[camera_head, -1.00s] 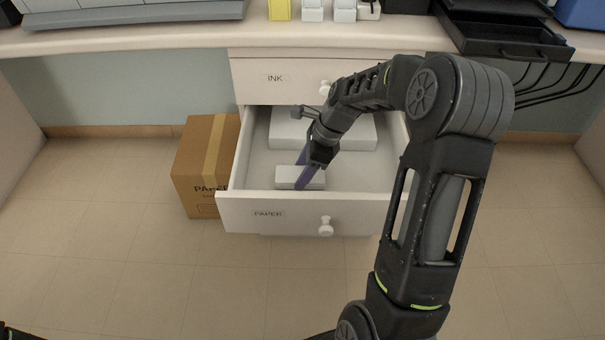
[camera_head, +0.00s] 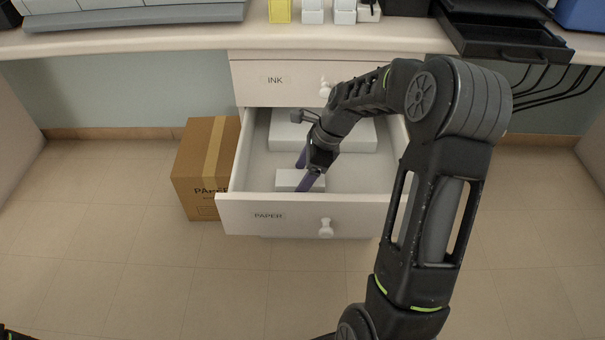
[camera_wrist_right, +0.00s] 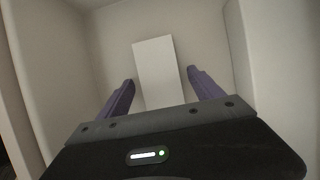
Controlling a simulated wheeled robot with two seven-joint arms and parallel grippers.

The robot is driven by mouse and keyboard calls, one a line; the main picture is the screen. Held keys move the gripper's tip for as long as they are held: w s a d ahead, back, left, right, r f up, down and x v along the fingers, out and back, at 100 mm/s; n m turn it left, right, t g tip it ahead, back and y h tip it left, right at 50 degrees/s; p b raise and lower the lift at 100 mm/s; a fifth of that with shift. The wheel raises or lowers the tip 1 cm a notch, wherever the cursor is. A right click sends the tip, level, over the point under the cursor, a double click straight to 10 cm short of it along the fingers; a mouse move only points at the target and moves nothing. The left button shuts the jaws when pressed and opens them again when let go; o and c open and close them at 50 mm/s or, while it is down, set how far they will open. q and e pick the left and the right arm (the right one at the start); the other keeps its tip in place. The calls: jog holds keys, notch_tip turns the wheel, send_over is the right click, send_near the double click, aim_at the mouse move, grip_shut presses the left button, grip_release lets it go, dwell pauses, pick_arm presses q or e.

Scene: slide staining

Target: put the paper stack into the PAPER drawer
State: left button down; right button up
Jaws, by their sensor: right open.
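The PAPER drawer (camera_head: 245,213) stands pulled open below the counter. A small white paper stack (camera_head: 287,181) lies on its floor near the front wall. My right gripper (camera_head: 302,174) reaches down into the drawer at this stack, with its purple fingers spread. In the right wrist view the white stack (camera_wrist_right: 155,72) lies flat, and the open fingers (camera_wrist_right: 160,90) stand on either side of it with gaps. The near end of the stack is hidden by the gripper body. My left gripper is not in view.
A larger white stack or box (camera_head: 352,138) lies at the back of the drawer. The INK drawer (camera_head: 262,80) above is shut. A cardboard box (camera_head: 197,165) stands on the floor left of the drawer. A black tray (camera_head: 500,38) sits on the counter (camera_head: 150,40). The floor in front is clear.

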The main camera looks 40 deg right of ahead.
jog(key=p+v, duration=0.3)
jog(key=v, duration=0.9)
jog(key=shift+r, duration=0.1)
